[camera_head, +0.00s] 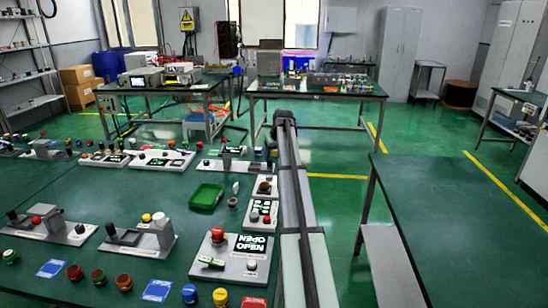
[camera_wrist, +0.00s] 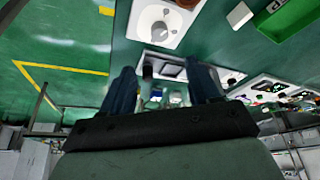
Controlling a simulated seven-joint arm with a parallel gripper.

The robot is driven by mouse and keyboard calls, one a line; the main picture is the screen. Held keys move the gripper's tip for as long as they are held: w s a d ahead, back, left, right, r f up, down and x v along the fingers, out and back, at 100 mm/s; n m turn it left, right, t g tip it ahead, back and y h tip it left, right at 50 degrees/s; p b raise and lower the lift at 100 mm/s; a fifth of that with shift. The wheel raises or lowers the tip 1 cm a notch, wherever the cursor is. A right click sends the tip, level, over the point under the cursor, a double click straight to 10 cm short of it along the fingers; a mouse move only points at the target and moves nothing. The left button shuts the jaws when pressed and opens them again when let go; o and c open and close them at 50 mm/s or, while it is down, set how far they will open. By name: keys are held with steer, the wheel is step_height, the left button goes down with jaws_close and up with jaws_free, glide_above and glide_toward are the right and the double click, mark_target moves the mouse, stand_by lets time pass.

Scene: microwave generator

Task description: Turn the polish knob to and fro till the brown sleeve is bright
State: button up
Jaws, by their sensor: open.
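A small white panel (camera_head: 272,180) stands to the right of the green tray, with a dark brown round piece (camera_head: 264,187) on it. In the wrist view this panel (camera_wrist: 142,14) shows at the top, with a pale round knob (camera_wrist: 159,31) on a grey dial. Part of a brown piece (camera_wrist: 186,3), perhaps the sleeve, is cut off by the top edge beside the knob. No label is readable, so I cannot confirm which knob is for polish. My gripper (camera_wrist: 163,84) is open and empty, its two dark fingers apart from the panel. In the head view its fingers are not clear.
The green tray (camera_head: 206,197) and a small white block (camera_wrist: 239,14) lie beside the panel. Another panel with a black knob (camera_wrist: 148,71) shows between my fingers. A red-button panel (camera_head: 210,264) and loose coloured knobs crowd the near bench. The right-hand table (camera_head: 455,225) is bare.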

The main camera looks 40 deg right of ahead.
mark_target(269, 176)
steer(key=shift+d, duration=0.1)
stand_by(0.3)
steer(key=w+f+n, duration=0.1)
steer(key=f, duration=0.3)
steer(key=w+d+f+n+y, duration=0.1)
steer(key=w+f+n, duration=0.1)
steer(key=f, duration=0.2)
steer(key=w+f+n, duration=0.1)
steer(key=w+f, duration=0.1)
steer(key=f, duration=0.3)
steer(key=shift+d+n+y, duration=0.15)
steer(key=shift+n+y, duration=0.15)
stand_by(0.5)
steer(key=shift+c, duration=0.2)
steer(key=c, duration=1)
steer(key=shift+m, duration=0.4)
